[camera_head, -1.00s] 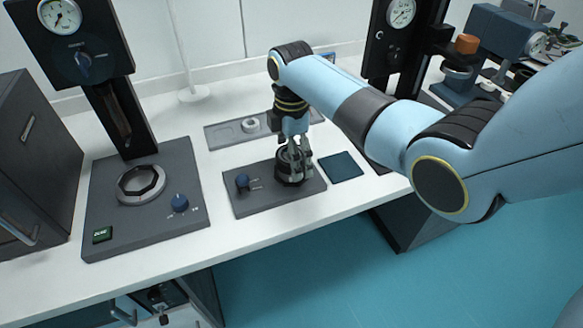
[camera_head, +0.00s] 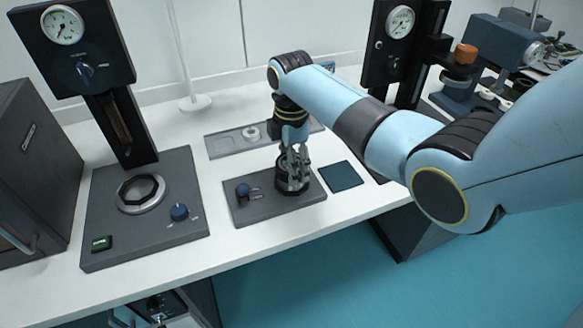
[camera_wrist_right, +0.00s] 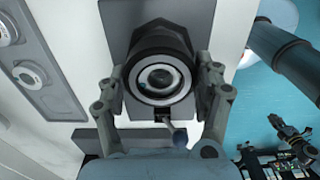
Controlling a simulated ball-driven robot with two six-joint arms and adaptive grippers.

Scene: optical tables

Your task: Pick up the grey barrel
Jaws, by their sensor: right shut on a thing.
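The grey barrel (camera_wrist_right: 160,84) shows end-on in the right wrist view as a round grey ring with a dark centre. It sits between the two fingers of my right gripper (camera_wrist_right: 161,94), which is shut on it. A dark collar (camera_wrist_right: 163,42) surrounds it from behind. In the head view my right gripper (camera_head: 295,168) points down over the dark round holder (camera_head: 293,187) on a grey plate (camera_head: 253,208). The fingers mostly hide the barrel there, and I cannot tell whether it is clear of the holder. My left gripper is not in view.
A blue knob (camera_head: 242,190) stands on the plate. A dark blue pad (camera_head: 341,176) lies to the right. Behind is a grey tray (camera_head: 222,143) with a pale ring. A gauge press (camera_head: 150,235) stands left, another (camera_head: 399,25) right. The white table front (camera_head: 250,233) is bare.

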